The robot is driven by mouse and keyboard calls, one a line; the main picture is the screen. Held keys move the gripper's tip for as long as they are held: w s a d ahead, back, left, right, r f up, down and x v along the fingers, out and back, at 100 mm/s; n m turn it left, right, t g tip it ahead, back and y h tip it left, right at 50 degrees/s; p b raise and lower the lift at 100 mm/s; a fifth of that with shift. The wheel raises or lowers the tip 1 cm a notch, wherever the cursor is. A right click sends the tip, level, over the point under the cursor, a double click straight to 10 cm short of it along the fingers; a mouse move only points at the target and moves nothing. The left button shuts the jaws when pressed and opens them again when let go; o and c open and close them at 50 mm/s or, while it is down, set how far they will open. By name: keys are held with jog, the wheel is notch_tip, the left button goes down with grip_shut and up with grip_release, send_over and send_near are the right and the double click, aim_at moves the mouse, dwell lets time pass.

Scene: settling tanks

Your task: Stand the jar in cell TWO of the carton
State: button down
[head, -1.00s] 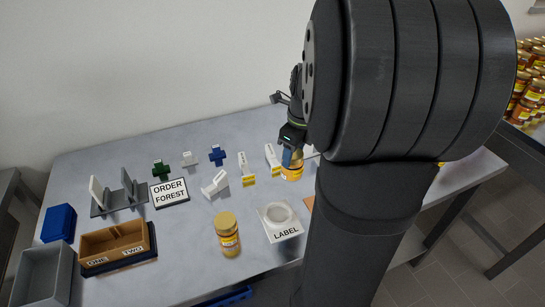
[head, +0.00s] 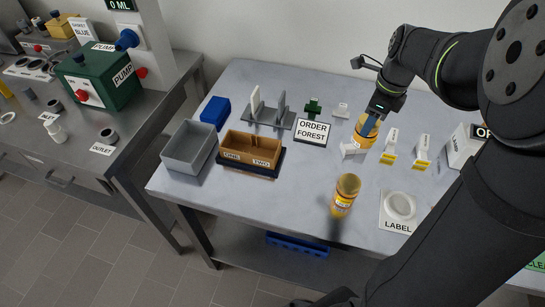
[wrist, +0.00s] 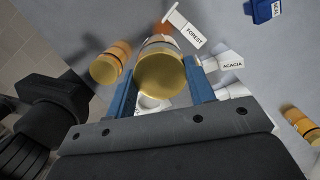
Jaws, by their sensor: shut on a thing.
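My gripper (head: 372,118) is shut on a jar (head: 364,132) with an amber body, above the right half of the table. In the wrist view the held jar's gold lid (wrist: 160,75) sits between the blue fingers, facing the camera. The brown carton (head: 243,160) stands on a dark base to the left, apart from my gripper. Its front reads ONE at left and TWO at right; both cells look empty. Whether the held jar clears the table is hard to tell.
A second amber jar (head: 344,196) stands near the front edge. A grey bin (head: 189,147) is left of the carton. Open tabletop lies in front of the carton.

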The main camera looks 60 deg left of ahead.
jog(key=s+a+n, duration=0.5)
jog(key=s+a, duration=0.4)
jog(key=s, duration=0.1)
jog(key=n+h, duration=0.1)
jog(key=n, duration=0.4)
send_near(265, 138)
jog(key=s+d+r, duration=0.2)
jog(key=d, duration=0.1)
jog(key=shift+g, duration=0.3)
notch_tip(265, 138, down, 8)
jog(key=shift+s+r, duration=0.1)
jog(key=shift+r, duration=0.05)
jog(key=c, duration=0.6)
grip_release()
jog(key=shift+c, duration=0.2)
notch_tip(265, 138, up, 12)
jog(key=w, duration=0.1)
jog(key=shift+w+d, duration=0.15)
jog(key=shift+w, duration=0.1)
